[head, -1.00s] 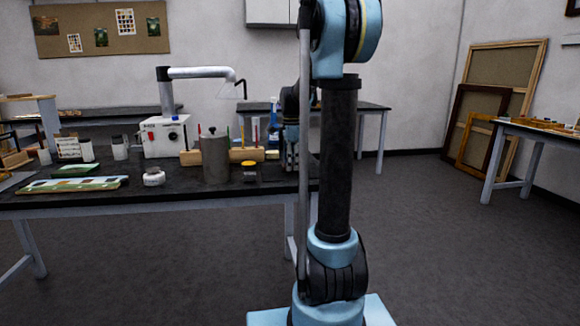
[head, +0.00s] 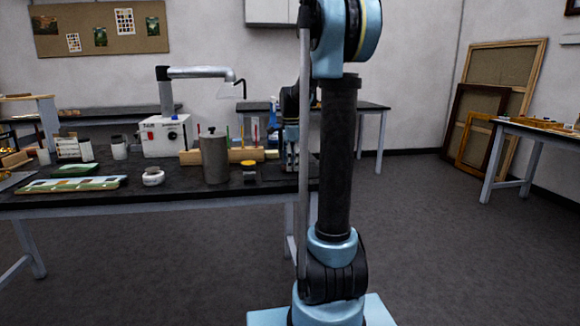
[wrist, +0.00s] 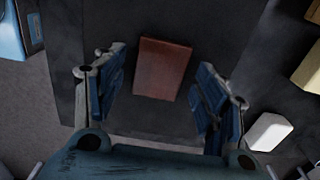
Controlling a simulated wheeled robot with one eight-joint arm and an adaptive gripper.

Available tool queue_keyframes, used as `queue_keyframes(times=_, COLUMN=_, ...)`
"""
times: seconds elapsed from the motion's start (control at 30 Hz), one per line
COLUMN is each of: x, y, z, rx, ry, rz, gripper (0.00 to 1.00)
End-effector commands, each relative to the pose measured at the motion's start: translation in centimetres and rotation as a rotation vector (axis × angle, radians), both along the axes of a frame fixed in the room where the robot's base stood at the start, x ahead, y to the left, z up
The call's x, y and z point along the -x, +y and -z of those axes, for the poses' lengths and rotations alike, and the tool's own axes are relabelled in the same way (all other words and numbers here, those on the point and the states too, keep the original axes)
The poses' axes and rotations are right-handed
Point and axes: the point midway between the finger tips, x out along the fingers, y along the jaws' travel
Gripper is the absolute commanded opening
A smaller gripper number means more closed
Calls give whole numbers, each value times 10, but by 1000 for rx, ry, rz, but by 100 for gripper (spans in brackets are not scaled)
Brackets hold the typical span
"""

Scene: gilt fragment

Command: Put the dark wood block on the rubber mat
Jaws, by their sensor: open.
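In the wrist view a reddish-brown wood block (wrist: 162,70) lies flat on a dark surface, slightly tilted in the picture. My gripper (wrist: 160,62) is open, with one blue-padded finger on each side of the block and a gap on both sides. Neither finger visibly touches it. In the head view my gripper (head: 290,165) is low over the right end of the black table, partly behind my arm; the block cannot be made out there. The dark surface (wrist: 135,118) around the block may be the rubber mat or the tabletop; I cannot tell which.
In the wrist view a white piece (wrist: 269,132) and pale wood (wrist: 308,72) lie right, a blue object (wrist: 12,32) upper left.

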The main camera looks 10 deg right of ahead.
Motion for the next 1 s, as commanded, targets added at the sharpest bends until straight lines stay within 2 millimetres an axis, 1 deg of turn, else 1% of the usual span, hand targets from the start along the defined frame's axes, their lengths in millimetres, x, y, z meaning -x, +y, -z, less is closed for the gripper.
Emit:
queue_keyframes(times=0.17, x=0, y=0, z=-26, rx=0, ry=0, rz=0, gripper=65)
queue_keyframes(times=0.4, x=0, y=0, z=-71, rx=0, ry=0, rz=0, gripper=65)
queue_keyframes(times=0.6, x=0, y=0, z=-99, rx=0, ry=0, rz=-1, gripper=65)
queue_keyframes(times=0.7, x=0, y=0, z=-108, rx=0, ry=0, rz=-1, gripper=65)
queue_keyframes(times=0.8, x=0, y=0, z=-112, rx=0, ry=0, rz=-1, gripper=65)
queue_keyframes(times=0.93, x=1, y=0, z=-114, rx=0, ry=0, rz=-5, gripper=65)
queue_keyframes(times=1.0, x=7, y=1, z=-113, rx=0, ry=-2, rz=-22, gripper=65)
